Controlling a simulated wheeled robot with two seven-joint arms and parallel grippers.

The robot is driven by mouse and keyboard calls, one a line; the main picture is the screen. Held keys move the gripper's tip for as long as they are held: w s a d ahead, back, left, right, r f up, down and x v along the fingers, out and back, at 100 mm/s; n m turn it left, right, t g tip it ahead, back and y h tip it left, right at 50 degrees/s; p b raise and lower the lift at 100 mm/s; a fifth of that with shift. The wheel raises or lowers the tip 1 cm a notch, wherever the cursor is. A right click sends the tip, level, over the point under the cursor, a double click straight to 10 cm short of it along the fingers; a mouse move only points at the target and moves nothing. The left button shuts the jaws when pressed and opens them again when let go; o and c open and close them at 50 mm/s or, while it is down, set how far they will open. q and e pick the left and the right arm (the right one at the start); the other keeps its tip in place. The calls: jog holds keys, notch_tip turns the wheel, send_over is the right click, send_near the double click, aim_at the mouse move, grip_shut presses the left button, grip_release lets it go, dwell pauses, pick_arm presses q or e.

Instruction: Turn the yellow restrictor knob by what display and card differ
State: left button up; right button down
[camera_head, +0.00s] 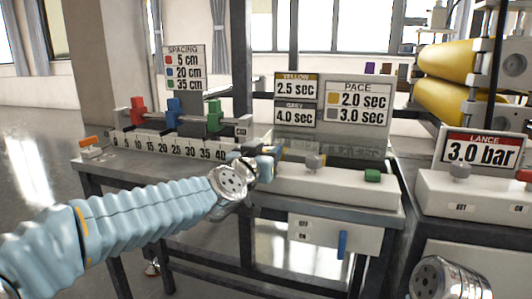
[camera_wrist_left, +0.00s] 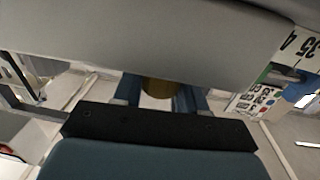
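My left gripper (camera_head: 274,155) is at the left end of the white restrictor box (camera_head: 335,187). In the left wrist view the yellow knob (camera_wrist_left: 158,87) sits between its two blue fingers (camera_wrist_left: 158,95), with no clear gap on either side. In the head view the gripper mostly hides this knob. A grey knob (camera_head: 314,161) stands to the right on the box. The display reads yellow 2.5 sec (camera_head: 296,88) and grey 4.0 sec (camera_head: 295,115). The PACE card (camera_head: 357,103) shows yellow 2.0 sec and grey 3.0 sec. My right gripper is out of view.
A green button (camera_head: 372,175) is on the box's right end. At left is a numbered scale (camera_head: 170,146) with red, blue and green sliders under a SPACING card (camera_head: 184,68). At right, a LANCE display (camera_head: 482,151) reads 3.0 bar, near yellow rollers (camera_head: 445,100). A blue lever (camera_head: 342,244) hangs below.

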pick_arm(q)
jog(key=shift+c, duration=1.4)
jog(key=y+p, duration=0.1)
jog(key=p, duration=0.2)
jog(key=r+n+y+p, duration=0.1)
jog(key=p, duration=0.2)
jog(key=shift+d+n+t, duration=0.1)
jog(key=shift+n+t, duration=0.2)
jog(key=shift+t, duration=0.1)
jog(key=shift+n+y+p, duration=0.4)
jog(key=shift+y+p, duration=0.4)
jog(key=shift+f+n+t+y, duration=0.3)
jog(key=shift+f+n+y, duration=0.25)
jog(key=shift+y, duration=0.45)
jog(key=shift+n+y+b, duration=0.4)
jog(key=shift+n+y, duration=0.65)
jog(key=shift+y, duration=0.45)
jog(key=o, duration=1)
jog(key=shift+c, duration=0.2)
